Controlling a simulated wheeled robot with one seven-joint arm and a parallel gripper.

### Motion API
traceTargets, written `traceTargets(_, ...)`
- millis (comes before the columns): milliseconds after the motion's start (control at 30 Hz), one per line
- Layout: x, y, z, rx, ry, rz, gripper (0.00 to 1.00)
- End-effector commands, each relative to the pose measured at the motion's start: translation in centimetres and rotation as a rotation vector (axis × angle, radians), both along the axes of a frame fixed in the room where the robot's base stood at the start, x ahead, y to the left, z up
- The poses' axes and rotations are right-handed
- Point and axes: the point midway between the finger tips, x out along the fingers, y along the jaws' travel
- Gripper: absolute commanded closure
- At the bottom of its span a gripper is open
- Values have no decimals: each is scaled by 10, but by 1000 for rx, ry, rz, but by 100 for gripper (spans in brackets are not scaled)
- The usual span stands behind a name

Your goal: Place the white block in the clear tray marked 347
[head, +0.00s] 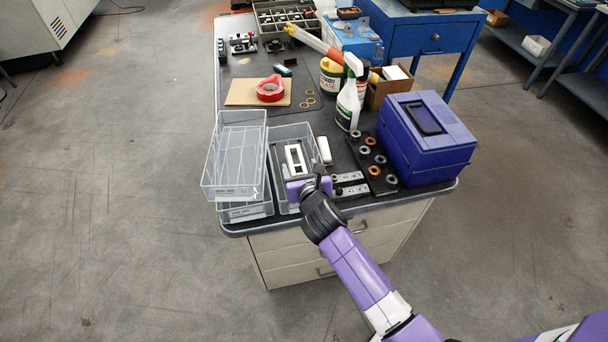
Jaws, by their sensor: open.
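Two clear trays are stacked at the bench's front left; the upper tray (236,150) sits offset on the lower one (246,211). Another clear tray (278,136) stands just right of them. The tray numbers are too small to read, and the right tray's front is partly hidden by my gripper. My gripper (297,163) is open over the right tray. A pale, frame-like shape shows there; I cannot tell whether the white block is part of it. A separate small white piece (324,150) with a reddish lower end is beside that tray's right side.
Right of the trays are metal plates (350,184), a black rack with rings (373,162), a spray bottle (348,103) and a blue box (425,138). The bench's front edge is close.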

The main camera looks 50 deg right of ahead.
Motion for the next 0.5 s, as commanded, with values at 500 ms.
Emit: traceTargets(500,-41,27,20,-1,-1,0,35)
